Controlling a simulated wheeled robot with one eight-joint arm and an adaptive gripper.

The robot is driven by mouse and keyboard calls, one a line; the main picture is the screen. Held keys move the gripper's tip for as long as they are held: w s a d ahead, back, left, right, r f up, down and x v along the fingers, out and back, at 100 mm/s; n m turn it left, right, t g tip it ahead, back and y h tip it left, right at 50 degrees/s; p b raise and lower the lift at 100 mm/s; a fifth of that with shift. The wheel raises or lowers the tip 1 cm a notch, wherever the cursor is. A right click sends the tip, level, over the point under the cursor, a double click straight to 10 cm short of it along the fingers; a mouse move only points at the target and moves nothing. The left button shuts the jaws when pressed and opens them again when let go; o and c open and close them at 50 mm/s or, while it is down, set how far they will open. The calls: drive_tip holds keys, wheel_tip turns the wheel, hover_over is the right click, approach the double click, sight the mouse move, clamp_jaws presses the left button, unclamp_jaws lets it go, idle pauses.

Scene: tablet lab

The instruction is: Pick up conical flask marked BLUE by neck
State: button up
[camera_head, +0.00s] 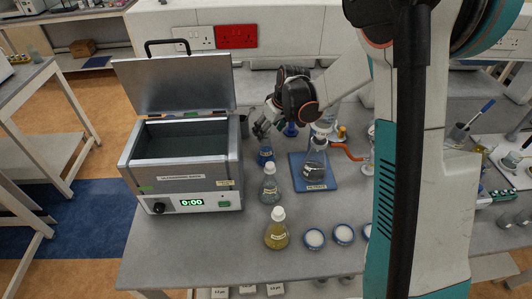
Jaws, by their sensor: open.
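A small flask with blue liquid and a label (266,155) stands on the bench just right of the ultrasonic bath; its label is too small to read. My gripper (262,130) is open, right above this flask, with its fingers close to the flask's top and hiding part of it. I cannot tell whether they are around the neck or touching it. A flask with pale grey-blue liquid and a white cap (270,189) stands in front of it. A white-capped flask with yellow liquid (276,235) stands nearer the front edge.
The ultrasonic bath (188,185) stands at left, lid open, display reading 0:00. A blue mat (325,184) at right holds a clear flask (316,160). Round white dishes (314,239) lie near the front. My arm covers the bench's right part. Front left bench is clear.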

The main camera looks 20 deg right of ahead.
sight(266, 148)
drive_tip(key=b+x, duration=0.1)
drive_tip(key=x, duration=0.6)
drive_tip(key=shift+w+a+f, duration=0.15)
drive_tip(key=shift+a+f, duration=0.05)
drive_tip(key=shift+f, duration=0.05)
clamp_jaws()
